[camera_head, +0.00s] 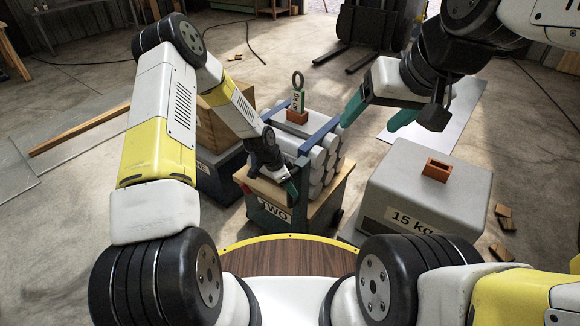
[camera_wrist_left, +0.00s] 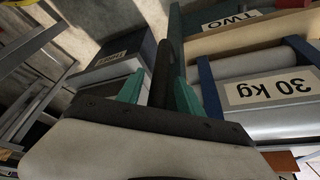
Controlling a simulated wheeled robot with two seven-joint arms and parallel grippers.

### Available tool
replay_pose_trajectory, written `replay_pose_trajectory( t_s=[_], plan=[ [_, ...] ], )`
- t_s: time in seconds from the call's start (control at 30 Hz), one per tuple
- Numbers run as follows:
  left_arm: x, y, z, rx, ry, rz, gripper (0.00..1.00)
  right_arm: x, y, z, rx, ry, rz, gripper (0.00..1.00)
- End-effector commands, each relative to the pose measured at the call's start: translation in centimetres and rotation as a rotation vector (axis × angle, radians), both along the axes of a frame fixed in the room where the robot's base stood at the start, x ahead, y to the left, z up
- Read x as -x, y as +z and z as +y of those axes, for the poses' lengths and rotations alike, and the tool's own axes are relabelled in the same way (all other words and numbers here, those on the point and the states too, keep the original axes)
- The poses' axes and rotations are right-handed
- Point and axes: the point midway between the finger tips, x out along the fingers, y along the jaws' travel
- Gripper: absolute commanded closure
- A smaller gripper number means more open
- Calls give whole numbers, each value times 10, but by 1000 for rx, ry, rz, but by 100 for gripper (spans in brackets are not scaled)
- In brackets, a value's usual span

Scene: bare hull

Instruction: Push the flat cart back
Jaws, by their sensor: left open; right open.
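The flat cart (camera_head: 320,213) has a wooden deck and a front label reading TWO. It carries a stack of grey cylinders (camera_head: 323,160) held by blue bands. In the left wrist view the cart's labelled edge (camera_wrist_left: 228,22) is upside down, beside a 30 kg label. My left gripper (camera_head: 286,184) is open at the cart's near side, low by the load. In the left wrist view a dark upright bar (camera_wrist_left: 162,60) shows between its teal fingers; whether they touch it I cannot tell. My right gripper (camera_head: 380,115) is open and empty, raised to the right of the load.
A grey block marked 15 kg (camera_head: 425,185) stands close to the right of the cart. Another labelled cart (camera_head: 225,165) with a wooden crate (camera_head: 212,125) stands to the left. A dark forked machine (camera_head: 370,30) is at the back. Floor behind the cart looks mostly clear.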

Motion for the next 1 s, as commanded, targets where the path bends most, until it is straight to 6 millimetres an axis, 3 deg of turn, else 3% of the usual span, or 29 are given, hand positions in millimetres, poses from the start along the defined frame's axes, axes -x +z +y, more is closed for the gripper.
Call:
replay_pose_trajectory(
  t_s=[0.03,0.27,1.0],
  plan=[
    [0,0,0,0,0,0,57,0,0,0,0,0,0,27],
    [0,0,0,0,0,0,100,0,0,0,0,0,0,27],
    [0,1,0,0,0,-1,100,0,0,0,0,0,0,27]
  ],
)
